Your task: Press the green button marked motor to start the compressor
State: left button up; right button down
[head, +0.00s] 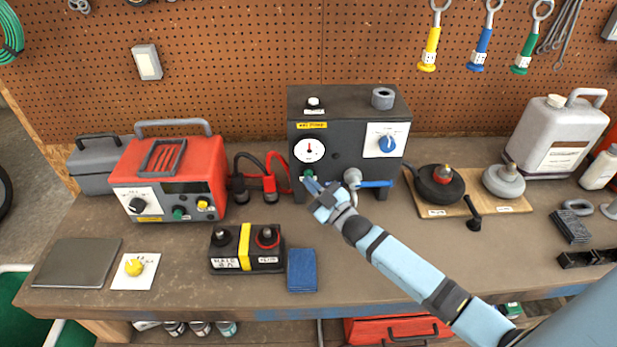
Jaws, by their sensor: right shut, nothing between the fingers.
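The compressor control box (340,115) is a dark grey box standing at the back middle of the bench. Its front has a yellow label, a round white gauge (309,150) and a blue knob (387,143) on a white plate. A small green button (308,177) shows at the lower left of the front, below the gauge. My right gripper (313,184) is shut and empty, with its fingertips right at the green button and partly over it. I cannot tell whether they touch. Any marking by the button is hidden or too small to read. My left gripper is not in view.
A red charger (170,180) with its own green and yellow knobs stands left of the box. A battery (247,250) and blue cloth (301,270) lie in front. A wooden board (475,210) with black and grey parts lies right. A white jug (556,135) stands at far right.

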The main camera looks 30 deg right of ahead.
jog(key=shift+w+d, duration=0.25)
jog(key=shift+w, duration=0.3)
dwell(0.4)
jog(key=shift+s+a+p, duration=0.2)
jog(key=shift+s+a, duration=0.1)
jog(key=shift+s, duration=0.25)
jog(key=shift+s+a+p, duration=0.15)
jog(key=shift+s+a, duration=0.1)
jog(key=shift+s, duration=0.3)
jog(key=s+a+p, duration=0.1)
jog(key=s, duration=0.2)
jog(key=s+a+p, duration=0.1)
jog(key=s, duration=0.1)
jog(key=shift+s+a+p, duration=0.2)
jog(key=shift+a+p, duration=0.1)
dwell(0.3)
